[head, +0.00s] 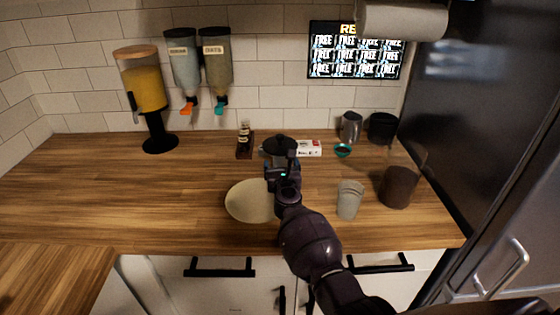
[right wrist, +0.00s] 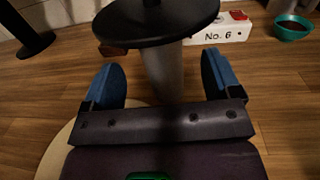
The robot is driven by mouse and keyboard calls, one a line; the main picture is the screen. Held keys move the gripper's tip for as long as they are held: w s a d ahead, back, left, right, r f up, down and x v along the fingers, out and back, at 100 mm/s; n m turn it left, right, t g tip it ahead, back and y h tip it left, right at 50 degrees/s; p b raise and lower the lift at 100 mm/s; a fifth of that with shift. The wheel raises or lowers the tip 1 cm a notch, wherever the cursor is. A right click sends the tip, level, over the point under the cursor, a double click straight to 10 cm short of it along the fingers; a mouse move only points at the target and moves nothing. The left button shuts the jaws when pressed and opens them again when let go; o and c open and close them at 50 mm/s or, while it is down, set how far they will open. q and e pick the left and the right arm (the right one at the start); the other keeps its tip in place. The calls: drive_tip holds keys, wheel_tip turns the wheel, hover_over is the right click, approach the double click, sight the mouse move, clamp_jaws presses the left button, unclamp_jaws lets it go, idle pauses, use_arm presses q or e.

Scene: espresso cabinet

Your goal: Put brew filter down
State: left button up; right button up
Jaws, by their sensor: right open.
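A piece with a wide black disc top (right wrist: 160,18) and a grey cylinder (right wrist: 165,72) below it, probably the brew filter, stands upright in the right wrist view. My right gripper (right wrist: 160,75) is open, with one blue finger on each side of the cylinder. I see gaps between the fingers and the cylinder. In the head view the dark disc top (head: 279,146) shows just behind my right gripper (head: 283,166), which hides the lower part. The bottom of the piece is hidden in both views. My left gripper is not in view.
A round beige board (head: 245,203) lies left of my right gripper. A white box (head: 309,148) and a teal bowl (head: 343,150) stand behind right. A grey cup (head: 349,199) and a brown container (head: 397,186) stand at right. The left counter (head: 90,190) is clear.

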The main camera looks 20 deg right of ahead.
sight(281, 160)
drive_tip(key=w+b, duration=0.1)
drive_tip(key=w, duration=0.1)
drive_tip(key=w+d, duration=0.1)
drive_tip(key=w, duration=0.1)
drive_tip(key=shift+f+b, duration=0.1)
drive_tip(key=shift+b, duration=0.25)
drive_tip(key=shift+w, duration=0.6)
drive_tip(key=c, duration=1.1)
drive_tip(key=shift+c, duration=0.2)
drive_tip(key=shift+r, duration=0.25)
